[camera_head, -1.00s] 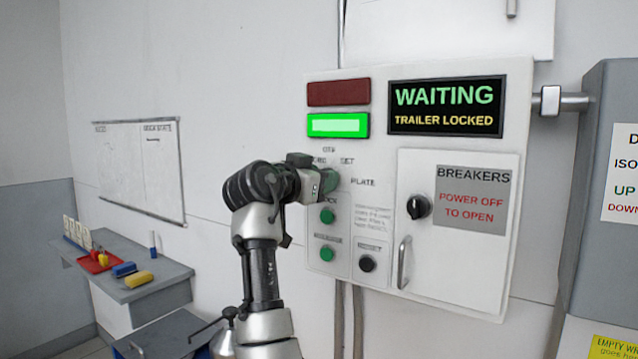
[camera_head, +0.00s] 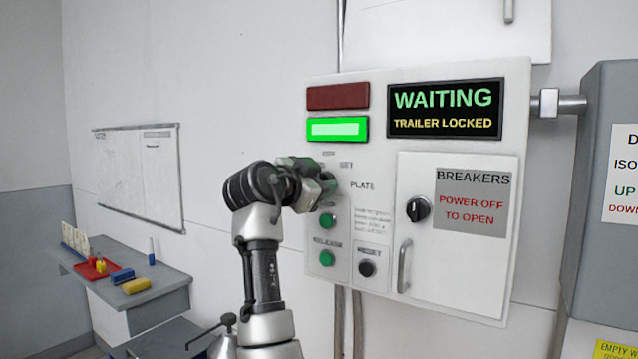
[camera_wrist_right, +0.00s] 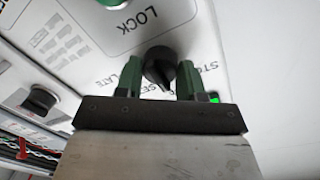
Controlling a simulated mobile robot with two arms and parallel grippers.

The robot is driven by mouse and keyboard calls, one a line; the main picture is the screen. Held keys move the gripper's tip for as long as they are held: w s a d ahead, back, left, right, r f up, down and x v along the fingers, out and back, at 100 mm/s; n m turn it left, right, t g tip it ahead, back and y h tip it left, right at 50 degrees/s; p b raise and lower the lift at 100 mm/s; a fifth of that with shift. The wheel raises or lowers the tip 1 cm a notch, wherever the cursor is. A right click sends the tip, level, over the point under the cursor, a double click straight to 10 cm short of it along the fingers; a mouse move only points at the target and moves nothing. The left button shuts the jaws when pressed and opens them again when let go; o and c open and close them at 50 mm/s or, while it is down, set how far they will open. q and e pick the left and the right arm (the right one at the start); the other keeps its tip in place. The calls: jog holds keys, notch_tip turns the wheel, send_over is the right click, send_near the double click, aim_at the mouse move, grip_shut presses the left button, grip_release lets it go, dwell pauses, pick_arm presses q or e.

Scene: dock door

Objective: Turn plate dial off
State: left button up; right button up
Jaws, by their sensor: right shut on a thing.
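The control box (camera_head: 335,270) is on the wall, with the label PLATE beside my right gripper (camera_head: 328,183). In the right wrist view the plate dial (camera_wrist_right: 159,62) is a black knob on the white panel. The green fingers of my right gripper (camera_wrist_right: 158,80) stand on either side of it and are shut on it. In the head view my gripper hides the dial. Printed words around the knob are partly covered, so I cannot tell which setting it points to. My left gripper is not in view.
A lit green lamp (camera_head: 337,129) and a display (camera_head: 446,108) reading WAITING, TRAILER LOCKED are above. Green buttons (camera_head: 327,258) and a black knob (camera_head: 367,268) are below. The breaker door (camera_head: 450,265) with its black dial (camera_head: 418,209) is to the right.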

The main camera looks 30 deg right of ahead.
jog(key=o, duration=0.9)
jog(key=shift+b+v, duration=1.5)
jog(key=shift+v, duration=4)
